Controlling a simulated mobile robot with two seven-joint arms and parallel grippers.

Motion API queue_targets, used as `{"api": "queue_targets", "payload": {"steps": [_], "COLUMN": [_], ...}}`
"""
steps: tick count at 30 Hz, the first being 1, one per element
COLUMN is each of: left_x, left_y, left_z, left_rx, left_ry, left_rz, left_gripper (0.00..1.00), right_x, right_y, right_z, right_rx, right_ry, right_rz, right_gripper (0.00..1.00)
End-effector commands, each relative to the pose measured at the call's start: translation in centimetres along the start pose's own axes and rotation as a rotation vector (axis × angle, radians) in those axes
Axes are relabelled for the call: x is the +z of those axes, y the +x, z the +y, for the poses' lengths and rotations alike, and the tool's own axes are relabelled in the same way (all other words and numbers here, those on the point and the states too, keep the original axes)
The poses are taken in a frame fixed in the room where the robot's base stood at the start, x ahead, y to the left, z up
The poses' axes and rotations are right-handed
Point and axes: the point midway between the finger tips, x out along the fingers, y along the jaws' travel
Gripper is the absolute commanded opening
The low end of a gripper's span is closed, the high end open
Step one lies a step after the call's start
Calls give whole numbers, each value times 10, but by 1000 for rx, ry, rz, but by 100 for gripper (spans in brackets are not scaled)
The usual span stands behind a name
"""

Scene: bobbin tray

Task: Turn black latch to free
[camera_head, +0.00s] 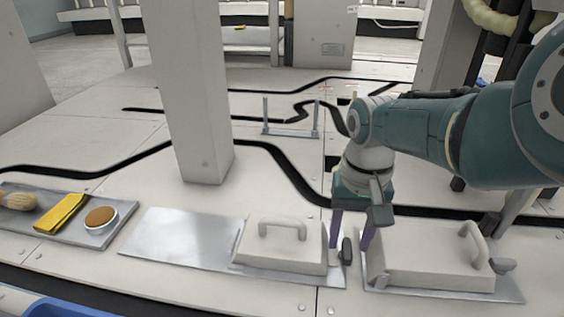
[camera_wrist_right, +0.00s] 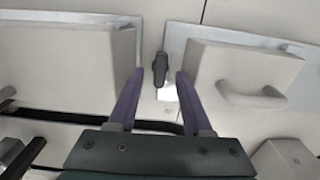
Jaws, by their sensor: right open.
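The black latch (camera_head: 346,251) is a small dark lever at the right edge of the metal plate, beside the left-hand pale lid (camera_head: 282,257) with its loop handle. It also shows in the right wrist view (camera_wrist_right: 160,68), pointing roughly along the gap beside the lid. My right gripper (camera_head: 349,246) points down over it. Its two purple fingers are apart, one on each side of the latch, and it also shows in the right wrist view (camera_wrist_right: 160,76). I cannot tell whether either finger touches the latch. My left gripper is not in view.
A second pale lid (camera_head: 425,268) with a handle and a grey latch (camera_head: 504,265) stands close on the right. A square pillar (camera_head: 200,110) rises behind. A tray (camera_head: 82,231) with a brush, yellow cloth and bowl lies left. The metal plate's left part (camera_head: 180,237) is bare.

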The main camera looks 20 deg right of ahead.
Motion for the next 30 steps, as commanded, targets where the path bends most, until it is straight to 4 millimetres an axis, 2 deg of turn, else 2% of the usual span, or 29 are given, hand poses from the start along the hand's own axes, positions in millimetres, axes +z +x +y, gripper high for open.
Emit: {"api": "queue_targets", "payload": {"steps": [1, 3, 10, 30], "left_x": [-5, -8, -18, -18], "left_y": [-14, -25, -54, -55], "left_z": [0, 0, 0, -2], "left_rx": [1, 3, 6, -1], "left_ry": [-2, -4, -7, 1], "left_rz": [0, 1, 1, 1], "left_gripper": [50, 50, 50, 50], "right_x": [0, 0, 0, 0], "right_y": [-15, -27, -59, -60], "right_z": [0, 0, 0, 0], "right_rx": [0, 0, 0, 0], "right_ry": [0, 0, -1, -1], "right_rz": [0, 0, 0, 0], "right_gripper": [50, 50, 50, 50]}}
